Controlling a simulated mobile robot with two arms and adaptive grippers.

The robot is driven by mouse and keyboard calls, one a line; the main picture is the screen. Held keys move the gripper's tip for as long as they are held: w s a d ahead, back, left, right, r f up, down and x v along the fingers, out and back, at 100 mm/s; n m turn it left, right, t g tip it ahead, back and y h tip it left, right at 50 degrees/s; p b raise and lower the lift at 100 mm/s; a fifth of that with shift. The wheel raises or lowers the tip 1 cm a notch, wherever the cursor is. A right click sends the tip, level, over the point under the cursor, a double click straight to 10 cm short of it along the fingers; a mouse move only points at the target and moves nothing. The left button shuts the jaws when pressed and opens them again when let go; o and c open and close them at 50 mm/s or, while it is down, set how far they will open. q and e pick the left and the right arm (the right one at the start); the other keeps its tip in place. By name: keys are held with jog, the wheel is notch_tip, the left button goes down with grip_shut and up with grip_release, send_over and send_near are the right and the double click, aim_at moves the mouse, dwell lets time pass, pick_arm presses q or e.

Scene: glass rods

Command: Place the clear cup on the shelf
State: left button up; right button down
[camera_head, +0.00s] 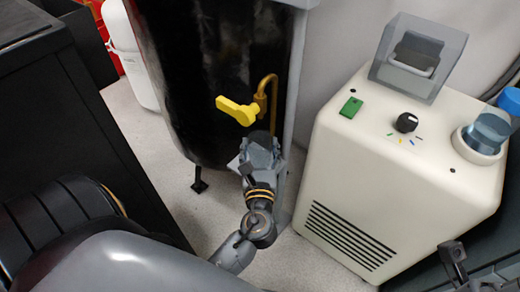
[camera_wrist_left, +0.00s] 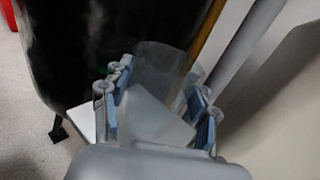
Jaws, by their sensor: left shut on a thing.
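My left gripper (camera_head: 260,145) is in front of the black tank, just below the yellow-handled tap. In the left wrist view its two blue-padded fingers (camera_wrist_left: 158,112) are shut on a clear cup (camera_wrist_left: 158,68). The cup is see-through and tilted in that view; its lower part is hidden between the fingers. In the head view the cup can hardly be made out. A pale flat surface (camera_wrist_left: 82,122), perhaps the shelf, shows beside and below the fingers. Part of my right gripper (camera_head: 453,256) shows at the lower right; its jaw state is unclear.
The black tank (camera_head: 205,70) bears a yellow lever (camera_head: 237,111) and a bent brass pipe (camera_head: 265,88). A cream machine (camera_head: 400,165) with a knob (camera_head: 406,122) and green switch (camera_head: 350,108) stands at right. A black cabinet (camera_head: 70,110) is at left. Grey floor shows between.

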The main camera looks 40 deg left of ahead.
pick_arm(q)
jog(key=o, duration=0.9)
jog(key=shift+c, duration=0.2)
